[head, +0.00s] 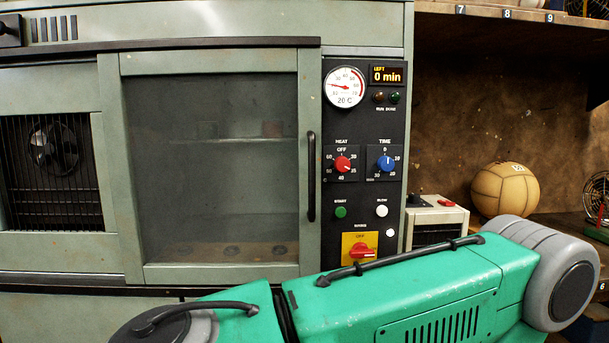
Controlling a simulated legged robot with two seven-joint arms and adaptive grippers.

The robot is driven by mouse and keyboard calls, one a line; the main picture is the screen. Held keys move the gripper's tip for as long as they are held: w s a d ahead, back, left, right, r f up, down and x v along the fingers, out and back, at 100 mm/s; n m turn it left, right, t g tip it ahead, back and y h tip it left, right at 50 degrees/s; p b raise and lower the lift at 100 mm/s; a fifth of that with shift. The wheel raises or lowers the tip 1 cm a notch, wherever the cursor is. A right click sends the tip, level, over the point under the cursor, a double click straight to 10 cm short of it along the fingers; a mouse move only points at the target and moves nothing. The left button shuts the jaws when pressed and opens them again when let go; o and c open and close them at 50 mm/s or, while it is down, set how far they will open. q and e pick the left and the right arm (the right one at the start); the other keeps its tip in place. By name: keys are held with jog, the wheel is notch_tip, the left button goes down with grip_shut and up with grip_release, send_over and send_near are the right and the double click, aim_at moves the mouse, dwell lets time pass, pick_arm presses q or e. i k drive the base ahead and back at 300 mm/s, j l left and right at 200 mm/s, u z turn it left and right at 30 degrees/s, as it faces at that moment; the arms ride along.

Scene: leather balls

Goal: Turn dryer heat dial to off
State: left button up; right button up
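The dryer's heat dial (343,163) is a round red knob on the black control panel (363,220), right of the glass door. OFF is printed above it and temperature numbers run around it. Its small white mark seems to point to the right side rather than up at OFF; the exact number is too small to tell. A green arm link with grey joints, which I take to be mine, crosses the lower front and stays below the dial. Neither gripper is in view, and nothing touches the dial.
The blue time dial (386,163) sits just right of the heat dial. Below are a green button (341,212), white buttons and a red switch (363,253) on yellow. The door handle (311,177) stands close left. A leather ball (505,190) rests on the right shelf.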

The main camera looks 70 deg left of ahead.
aim_at(341, 165)
jog(key=u, duration=2)
